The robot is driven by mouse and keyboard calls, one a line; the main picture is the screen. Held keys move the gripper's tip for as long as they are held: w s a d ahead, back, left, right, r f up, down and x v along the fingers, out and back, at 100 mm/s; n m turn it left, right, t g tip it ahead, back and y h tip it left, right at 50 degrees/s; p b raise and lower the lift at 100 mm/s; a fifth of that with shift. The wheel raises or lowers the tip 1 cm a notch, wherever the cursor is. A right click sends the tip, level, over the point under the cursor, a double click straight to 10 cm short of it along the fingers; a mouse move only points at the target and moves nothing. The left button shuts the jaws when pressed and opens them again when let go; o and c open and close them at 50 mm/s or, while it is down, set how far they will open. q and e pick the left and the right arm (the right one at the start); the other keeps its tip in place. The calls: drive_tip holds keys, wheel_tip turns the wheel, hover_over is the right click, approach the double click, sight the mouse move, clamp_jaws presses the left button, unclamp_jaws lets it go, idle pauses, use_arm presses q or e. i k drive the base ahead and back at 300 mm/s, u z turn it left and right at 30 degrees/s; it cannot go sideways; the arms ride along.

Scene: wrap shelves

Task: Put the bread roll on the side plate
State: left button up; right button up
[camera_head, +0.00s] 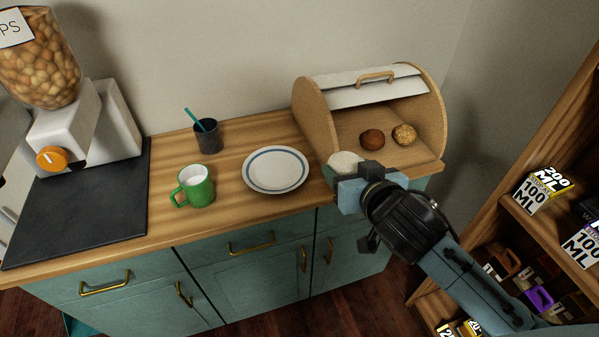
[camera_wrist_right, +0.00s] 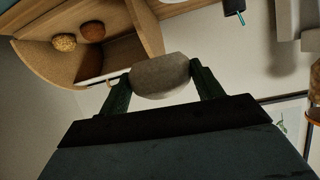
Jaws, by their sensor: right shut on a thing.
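A pale, whitish bread roll (camera_head: 345,160) is held in my right gripper (camera_head: 343,179), in front of the open bread box. In the right wrist view the roll (camera_wrist_right: 160,76) sits between the two fingers of the right gripper (camera_wrist_right: 160,82), touching both. The side plate (camera_head: 275,169), white with a blue ring, lies empty on the wooden counter, to the left of the roll. My left gripper is not in view.
The open bread box (camera_head: 312,110) holds a dark brown roll (camera_head: 372,139) and a seeded roll (camera_head: 404,134). A green mug (camera_head: 196,187) and a dark cup (camera_head: 208,137) with a teal stick stand left of the plate. A shelf (camera_head: 520,210) stands at the right.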

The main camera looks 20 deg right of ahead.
sight(275, 171)
drive_tip(key=u, duration=0.55)
drive_tip(key=k, duration=0.65)
drive_tip(key=u, duration=0.85)
drive_tip(key=i, duration=0.8)
drive_tip(key=z, duration=0.7)
drive_tip(key=i, duration=0.65)
drive_tip(key=z, duration=0.7)
